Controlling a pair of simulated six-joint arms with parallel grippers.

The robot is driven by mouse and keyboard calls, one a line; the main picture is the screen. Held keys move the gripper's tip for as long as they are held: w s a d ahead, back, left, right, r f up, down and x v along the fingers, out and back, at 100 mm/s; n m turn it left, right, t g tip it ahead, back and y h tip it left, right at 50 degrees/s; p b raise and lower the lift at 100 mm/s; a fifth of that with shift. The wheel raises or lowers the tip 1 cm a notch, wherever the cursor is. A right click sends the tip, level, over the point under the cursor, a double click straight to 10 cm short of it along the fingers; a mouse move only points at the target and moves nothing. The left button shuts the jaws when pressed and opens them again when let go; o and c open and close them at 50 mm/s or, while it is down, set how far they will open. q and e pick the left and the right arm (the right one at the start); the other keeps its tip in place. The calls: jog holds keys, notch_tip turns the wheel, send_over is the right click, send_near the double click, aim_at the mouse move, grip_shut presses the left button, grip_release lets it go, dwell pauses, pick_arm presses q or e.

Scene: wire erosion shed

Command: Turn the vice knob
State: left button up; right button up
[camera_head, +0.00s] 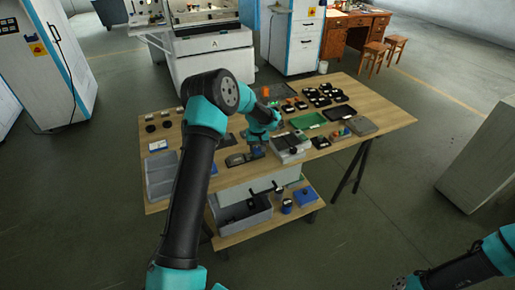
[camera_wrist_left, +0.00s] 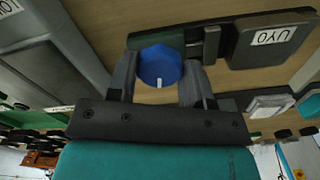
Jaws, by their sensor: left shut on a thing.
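The blue vice knob (camera_wrist_left: 160,68), with a white mark on its face, sits between the two fingers of my left gripper (camera_wrist_left: 157,60) in the left wrist view. The gripper is shut on the knob. Behind the knob are the dark green vice body (camera_wrist_left: 172,39) and a grey jaw block (camera_wrist_left: 211,45). In the head view the left gripper (camera_head: 258,146) is at the vice (camera_head: 237,159) near the table's front edge, and the arm hides part of the area. My right arm shows at the lower right; its gripper is out of view.
The wooden table (camera_head: 385,119) carries a grey bin (camera_head: 160,181) at left, a grey box (camera_head: 290,148) just right of the vice, a green tray (camera_head: 307,120) and several small dark parts behind. A lower shelf (camera_head: 255,226) holds another bin. The table's right end is mostly clear.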

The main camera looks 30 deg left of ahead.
aim_at(258, 149)
pick_arm(q)
jog(key=shift+n, duration=1.2)
jog(key=o, duration=0.9)
notch_tip(258, 149, up, 17)
jog(key=shift+r, duration=0.2)
